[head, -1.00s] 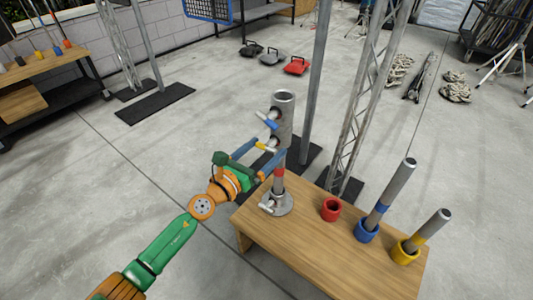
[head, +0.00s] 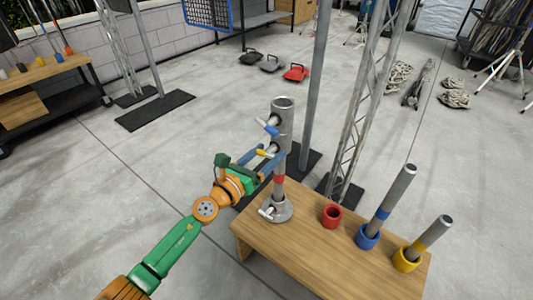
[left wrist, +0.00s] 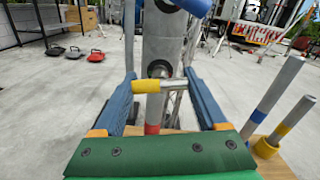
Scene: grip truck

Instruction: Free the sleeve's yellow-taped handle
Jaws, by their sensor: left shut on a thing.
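The grey sleeve (head: 284,118) stands upright above a slimmer post with a red band (head: 279,180), on a round base (head: 278,209) at the table's left end. The sleeve's yellow-taped handle (head: 265,153) juts from its side, below a blue-taped handle (head: 267,127). My left gripper (head: 263,158) is shut on the yellow-taped handle. In the left wrist view the yellow tape (left wrist: 146,86) and bare metal lie crosswise between its blue fingers. My right gripper is not in view.
The wooden table (head: 310,251) holds an empty red cup (head: 332,216), a blue cup (head: 367,237) and a yellow cup (head: 406,258), the last two with leaning tubes. A pole (head: 316,90) and a lattice truss (head: 365,110) rise close behind the sleeve.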

